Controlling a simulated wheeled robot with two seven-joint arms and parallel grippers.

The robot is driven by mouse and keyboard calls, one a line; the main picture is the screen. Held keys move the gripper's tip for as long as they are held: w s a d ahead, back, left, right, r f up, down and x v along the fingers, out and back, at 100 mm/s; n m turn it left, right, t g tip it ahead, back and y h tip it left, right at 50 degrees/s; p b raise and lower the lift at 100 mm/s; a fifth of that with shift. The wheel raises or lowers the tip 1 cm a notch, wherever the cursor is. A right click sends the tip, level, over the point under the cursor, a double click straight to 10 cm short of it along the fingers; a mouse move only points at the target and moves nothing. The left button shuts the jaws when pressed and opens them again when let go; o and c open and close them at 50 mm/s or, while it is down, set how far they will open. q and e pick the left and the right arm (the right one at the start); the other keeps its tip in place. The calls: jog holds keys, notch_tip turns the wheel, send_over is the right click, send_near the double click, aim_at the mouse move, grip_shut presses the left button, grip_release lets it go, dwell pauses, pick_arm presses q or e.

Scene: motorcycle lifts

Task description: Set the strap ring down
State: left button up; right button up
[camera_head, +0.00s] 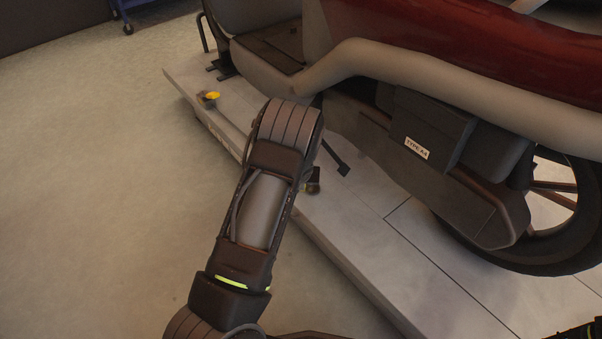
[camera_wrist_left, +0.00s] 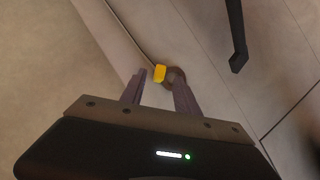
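A strap ring, brown with a yellow part (camera_wrist_left: 160,74), shows in the left wrist view at the fingertips, partly covered by the right-hand finger. My left gripper (camera_wrist_left: 158,84) has its fingers apart, with the yellow part seen in the gap. I cannot tell whether a finger touches the ring. In the head view my left arm hides the gripper; a small dark brown piece with a yellow fleck (camera_head: 313,182) shows beside the wrist, on the lift platform's edge, and seems to be this ring.
The grey lift platform (camera_head: 385,245) carries a red motorcycle (camera_head: 430,45) on the right. Its dark stand leg (camera_head: 337,160) reaches down near my wrist and shows in the wrist view (camera_wrist_left: 236,40). Another yellow-and-brown fitting (camera_head: 210,96) sits farther along the edge. Open floor lies left.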

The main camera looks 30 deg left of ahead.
pick_arm(q)
jog(key=p+v, duration=0.2)
jog(key=v, duration=0.6)
jog(key=shift+r, duration=0.25)
jog(key=shift+s+d, duration=0.1)
jog(key=shift+s, duration=0.05)
jog(key=s+d+f+n+g+h, duration=0.1)
jog(key=s+d+f+n+h, duration=0.1)
jog(key=s+d+f+n, duration=0.5)
jog(key=s+d+f+n+g+h, duration=0.1)
jog(key=s+d+f+n+h, duration=0.1)
jog(key=s+d+f+n, duration=0.55)
jog(key=s+d+r+n+g+h, duration=0.1)
jog(key=s+d+r+n, duration=0.1)
jog(key=s+d+n, duration=0.4)
jog(key=s+d+r+n+g+h, duration=0.1)
jog(key=s+d+r+n, duration=0.1)
jog(key=s+d+n, duration=0.4)
jog(key=d+n, duration=0.5)
jog(key=n, duration=0.1)
jog(key=shift+d+h, duration=0.4)
